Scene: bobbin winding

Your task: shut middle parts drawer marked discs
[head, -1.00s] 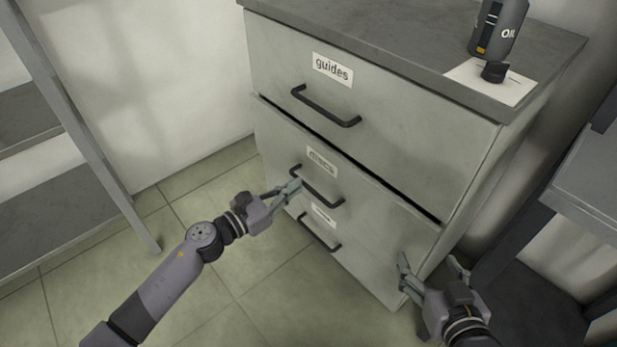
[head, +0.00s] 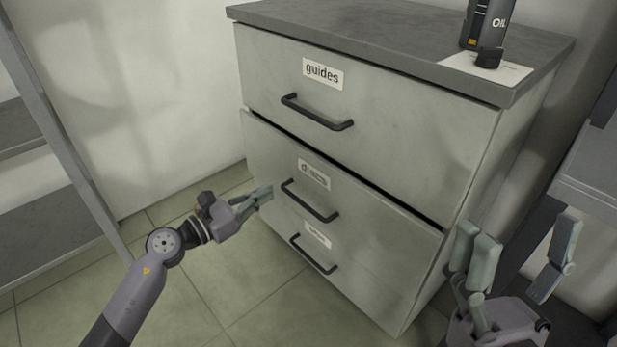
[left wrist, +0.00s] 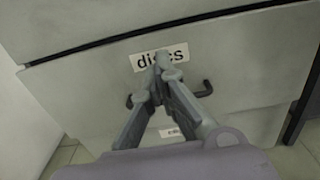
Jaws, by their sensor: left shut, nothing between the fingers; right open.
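The middle drawer marked discs (head: 262,152) stands slightly out from the cabinet, with a dark gap along its top edge. Its black bar handle (head: 310,202) sits below the discs label (head: 314,174). The drawer front also fills the left wrist view (left wrist: 235,75). My left gripper (head: 268,192) is shut and empty, just left of the handle in the head view; whether it touches the drawer front I cannot tell. In the left wrist view its fingertips (left wrist: 163,62) overlap the label. My right gripper (head: 515,250) is open and empty, by the cabinet's right side.
The top drawer marked guides (head: 400,115) is above, and a lower drawer handle (head: 313,255) is below. Shelving (head: 50,130) stands left and a grey bench (head: 595,160) right. Floor in front is clear.

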